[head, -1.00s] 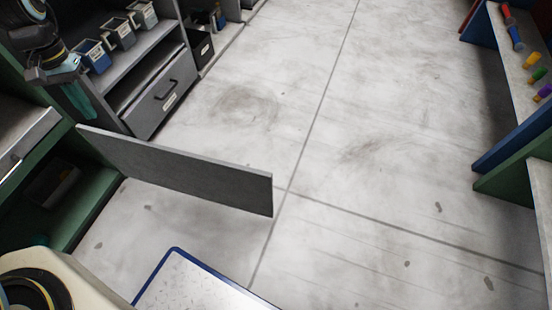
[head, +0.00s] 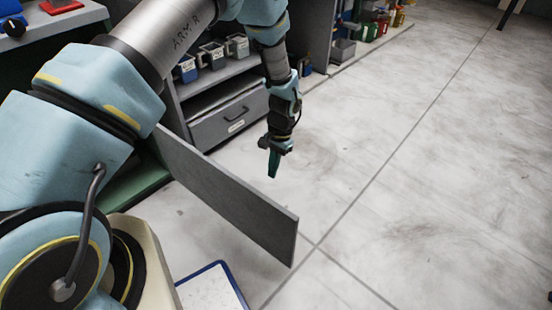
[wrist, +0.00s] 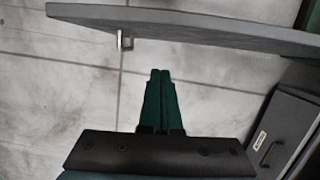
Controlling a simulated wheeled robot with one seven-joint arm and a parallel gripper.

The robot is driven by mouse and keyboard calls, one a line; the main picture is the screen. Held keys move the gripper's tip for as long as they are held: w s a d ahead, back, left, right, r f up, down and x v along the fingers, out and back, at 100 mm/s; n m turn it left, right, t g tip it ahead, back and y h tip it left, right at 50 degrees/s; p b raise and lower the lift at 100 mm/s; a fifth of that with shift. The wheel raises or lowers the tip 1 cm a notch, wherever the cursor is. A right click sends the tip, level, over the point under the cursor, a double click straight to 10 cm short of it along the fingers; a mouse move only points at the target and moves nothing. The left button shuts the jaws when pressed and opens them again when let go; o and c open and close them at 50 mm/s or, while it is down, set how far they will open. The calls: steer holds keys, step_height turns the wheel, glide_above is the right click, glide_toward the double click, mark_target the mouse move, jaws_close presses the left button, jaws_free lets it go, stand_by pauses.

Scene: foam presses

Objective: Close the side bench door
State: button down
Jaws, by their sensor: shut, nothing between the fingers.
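The side bench door (head: 225,195) is a flat grey panel. It stands open, sticking out from the bench on the left over the floor. In the wrist view the door (wrist: 215,30) runs across the top, with a small metal handle (wrist: 125,40) on the face toward my gripper. My gripper (head: 273,174) points down on the far side of the door, the side with the drawer unit. Its green fingers (wrist: 160,73) are together, empty, and appear apart from the door. The bench opening is mostly hidden behind my arm.
A grey drawer unit (head: 228,120) with small bins on its shelf stands beyond the door; it also shows in the wrist view (wrist: 285,125). A blue-edged white board (head: 210,290) lies in front of the door. The floor to the right is clear.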

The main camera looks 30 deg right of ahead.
steer(key=shift+s+a+f+p, duration=0.1)
steer(key=shift+s+a+f, duration=0.25)
steer(key=shift+a, duration=0.4)
steer(key=shift+s+a+f+p, duration=0.1)
steer(key=shift+a+f, duration=0.3)
steer(key=shift+a, duration=0.35)
steer(key=shift+s+a+f+p, duration=0.1)
steer(key=shift+s+a+f, duration=0.25)
steer(key=shift+a, duration=0.4)
steer(key=shift+w, duration=0.1)
